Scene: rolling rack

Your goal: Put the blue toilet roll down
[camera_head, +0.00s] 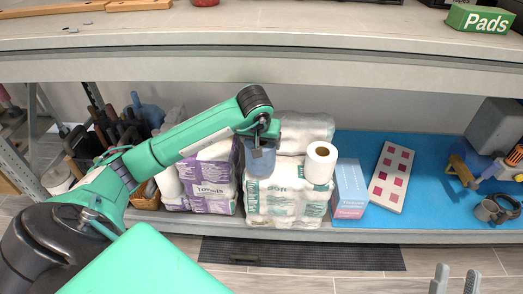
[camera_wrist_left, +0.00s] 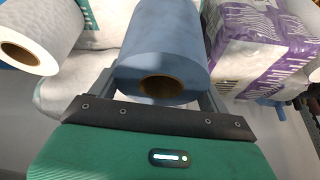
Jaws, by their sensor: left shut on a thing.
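The blue toilet roll (camera_wrist_left: 166,50) is held between the two fingers of my left gripper (camera_head: 259,150), with its cardboard core facing the wrist camera. In the head view the blue roll (camera_head: 261,161) shows below the wrist, in front of the white toilet paper packs (camera_head: 285,207) on the lower shelf. I cannot tell whether it touches the packs. A white toilet roll (camera_head: 320,163) stands just right of it on the packs and also shows at the left of the wrist view (camera_wrist_left: 38,38). My right gripper (camera_head: 455,283) shows only its fingertips at the bottom right, apart and empty.
Purple-and-white towel packs (camera_head: 209,178) stand left of the white packs. The upper shelf edge (camera_head: 350,58) runs above.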

